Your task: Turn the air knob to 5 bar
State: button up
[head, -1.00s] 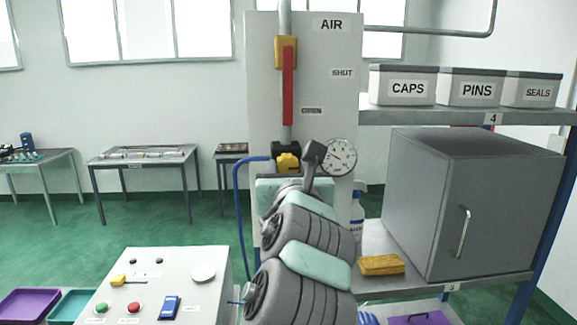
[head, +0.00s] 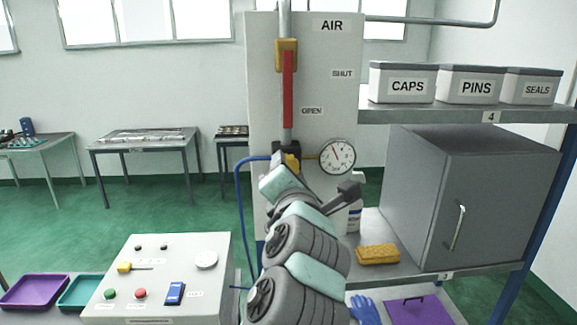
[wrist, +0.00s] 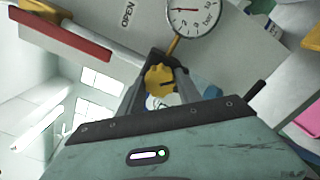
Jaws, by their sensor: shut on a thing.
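The yellow air knob (head: 292,163) sits on the black regulator on the AIR panel (head: 335,60); my arm hides part of it in the head view. My gripper (wrist: 160,84) is shut on the yellow knob in the wrist view, one finger on each side. The round pressure gauge (head: 337,156) is right of the knob. Its red needle points up and to the left; it also shows in the wrist view (wrist: 194,14), marked bar. The figures are too small to read surely.
A red valve lever (head: 288,88) hangs vertically above the regulator, near the OPEN label. A blue hose (head: 238,200) loops down on the left. A grey cabinet (head: 480,195) and a yellow sponge (head: 378,254) stand on the shelf at right. A control box (head: 155,280) is at lower left.

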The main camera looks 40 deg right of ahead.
jog(key=shift+m, duration=0.9)
jog(key=o, duration=1.3)
jog(key=shift+o, duration=0.2)
jog(key=b+v, duration=0.8)
jog(key=v, duration=0.2)
jog(key=shift+s+a, duration=0.25)
jog(key=shift+s, duration=0.1)
